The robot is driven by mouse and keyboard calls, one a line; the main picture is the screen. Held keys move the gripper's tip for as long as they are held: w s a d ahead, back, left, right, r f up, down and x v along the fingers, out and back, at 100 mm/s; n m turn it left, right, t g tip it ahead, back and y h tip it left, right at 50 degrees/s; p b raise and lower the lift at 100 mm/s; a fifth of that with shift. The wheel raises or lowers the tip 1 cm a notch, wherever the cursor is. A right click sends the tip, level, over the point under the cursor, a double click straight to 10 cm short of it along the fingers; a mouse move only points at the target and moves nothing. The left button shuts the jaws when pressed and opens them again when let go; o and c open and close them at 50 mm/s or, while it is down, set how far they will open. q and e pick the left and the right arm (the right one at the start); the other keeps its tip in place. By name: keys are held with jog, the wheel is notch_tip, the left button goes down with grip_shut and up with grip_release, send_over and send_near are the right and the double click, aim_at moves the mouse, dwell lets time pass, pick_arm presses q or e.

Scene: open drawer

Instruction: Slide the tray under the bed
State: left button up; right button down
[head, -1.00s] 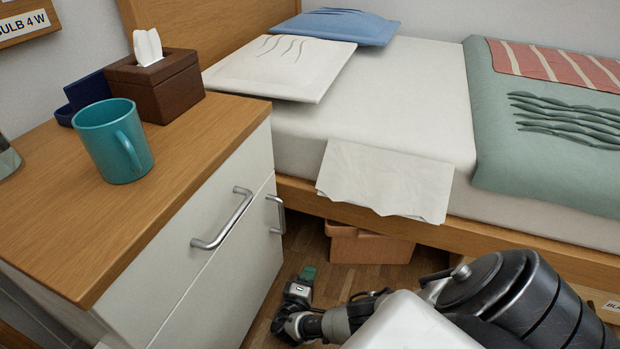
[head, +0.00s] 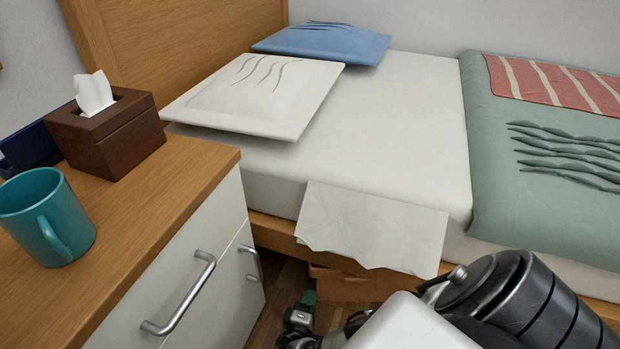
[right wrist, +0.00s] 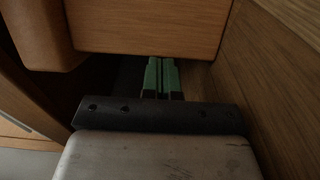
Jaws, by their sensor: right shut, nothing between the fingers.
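A low orange-brown wooden box or tray (head: 355,289) shows under the near side of the bed (head: 270,229), partly hidden by the hanging white cloth and by my right arm. My right gripper (head: 309,298), with green fingertips, is low by the floor, between the nightstand and the box's left end. In the right wrist view its green fingers (right wrist: 161,75) are together with nothing between them. A wooden face (right wrist: 145,28) stands just beyond their tips there. I cannot tell whether they touch it. My left gripper is out of view.
The nightstand (head: 205,232) with metal handles stands close on the left, bearing a teal mug (head: 45,215) and a tissue box (head: 110,130). A white cloth (head: 370,228) hangs over the bed's edge. Only a narrow strip of floor (head: 268,318) shows.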

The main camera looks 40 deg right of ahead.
aim_at(332, 292)
jog(key=d, duration=0.2)
jog(key=s+d, duration=0.1)
jog(key=d, duration=0.2)
jog(key=s+d, duration=0.1)
jog(key=d, duration=0.1)
jog(key=shift+d, duration=0.2)
jog(key=shift+a, duration=0.1)
